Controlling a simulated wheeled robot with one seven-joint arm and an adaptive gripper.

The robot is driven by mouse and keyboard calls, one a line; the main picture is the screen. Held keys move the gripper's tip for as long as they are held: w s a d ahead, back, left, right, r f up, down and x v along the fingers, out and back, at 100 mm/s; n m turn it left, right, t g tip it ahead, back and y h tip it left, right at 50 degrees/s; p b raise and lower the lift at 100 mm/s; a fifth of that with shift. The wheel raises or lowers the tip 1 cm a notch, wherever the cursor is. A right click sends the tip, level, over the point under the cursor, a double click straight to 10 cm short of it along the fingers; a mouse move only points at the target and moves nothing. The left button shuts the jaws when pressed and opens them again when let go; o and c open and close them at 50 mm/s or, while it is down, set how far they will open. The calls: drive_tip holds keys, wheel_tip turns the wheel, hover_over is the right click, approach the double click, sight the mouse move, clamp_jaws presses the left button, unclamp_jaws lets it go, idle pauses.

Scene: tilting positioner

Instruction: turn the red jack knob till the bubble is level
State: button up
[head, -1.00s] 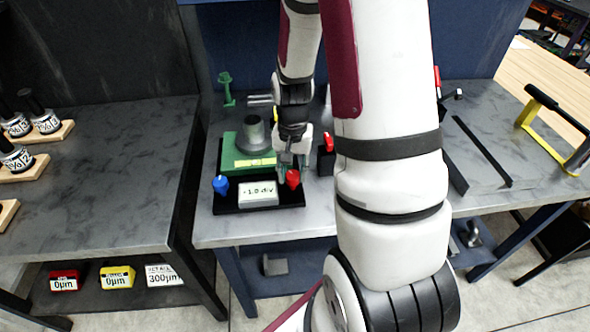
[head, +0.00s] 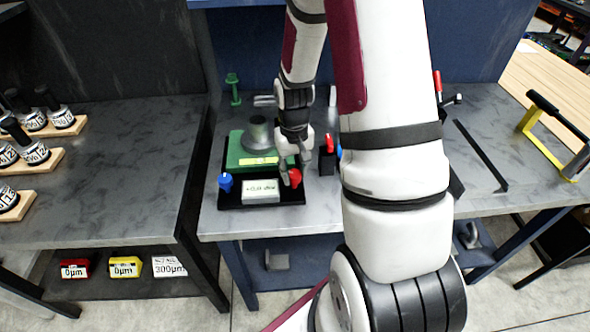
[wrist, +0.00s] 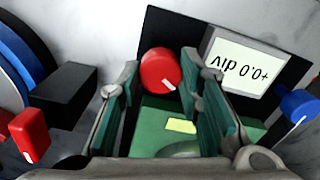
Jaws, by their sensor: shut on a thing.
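The red jack knob (head: 296,177) sits at the front right of the black positioner base (head: 232,200); it also shows in the wrist view (wrist: 160,68), its white mark pointing down and right. My gripper (wrist: 160,80) is shut on the knob, a finger on either side. In the head view the gripper (head: 290,174) partly covers the knob. The white display (wrist: 240,66) reads +0.0 div, upside down in the wrist view. A yellow strip (head: 258,161) lies on the green tilting plate (head: 236,150); I cannot make out a bubble in it.
A blue knob (head: 225,182) stands at the base's front left. A black block with a red part (head: 328,150) stands just right of the base. A grey cylinder (head: 257,132) stands on the green plate. The bench front (head: 225,225) is clear.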

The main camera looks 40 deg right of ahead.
sight(294, 173)
idle(0.3)
drive_tip(key=o, duration=1.2)
wheel_tip(294, 173, up, 12)
drive_tip(key=shift+r, duration=0.1)
